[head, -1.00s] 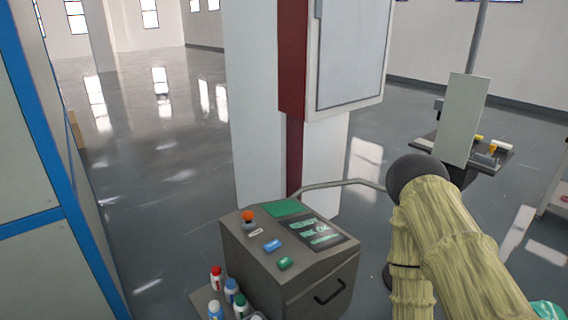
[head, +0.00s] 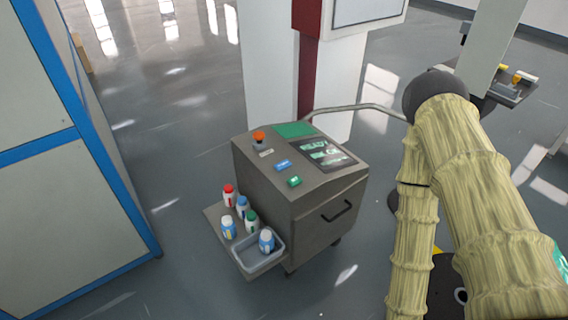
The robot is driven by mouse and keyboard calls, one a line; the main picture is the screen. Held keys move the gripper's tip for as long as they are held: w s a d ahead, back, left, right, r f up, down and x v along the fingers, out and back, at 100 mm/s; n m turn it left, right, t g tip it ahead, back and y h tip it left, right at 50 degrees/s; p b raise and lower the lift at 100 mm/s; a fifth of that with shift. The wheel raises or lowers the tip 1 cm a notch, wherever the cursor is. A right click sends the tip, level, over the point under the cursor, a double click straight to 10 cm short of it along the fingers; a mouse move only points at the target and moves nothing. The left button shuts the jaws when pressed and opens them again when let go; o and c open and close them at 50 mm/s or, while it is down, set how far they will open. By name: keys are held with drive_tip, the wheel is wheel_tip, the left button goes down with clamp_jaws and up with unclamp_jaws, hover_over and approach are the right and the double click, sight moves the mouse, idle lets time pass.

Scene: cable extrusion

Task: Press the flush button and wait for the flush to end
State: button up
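A grey machine cart (head: 300,190) stands on the floor at the middle of the head view. Its sloped top carries an orange-red knob (head: 259,137), a blue button (head: 284,165) and a green button (head: 294,181). Labels on the buttons are too small to read surely, so I cannot tell which is the flush button. A dark display (head: 326,154) beside them shows green text that seems to begin with "READY". My arm in its tan sleeve is at the right, and no gripper fingers can be made out.
A side shelf on the cart holds several bottles (head: 228,196) and a grey bin (head: 259,255) with a bottle in it. A blue-framed cabinet (head: 70,170) stands at the left. A white and red column (head: 306,75) is behind the cart. Floor between cabinet and cart is clear.

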clamp_jaws()
idle(1.1)
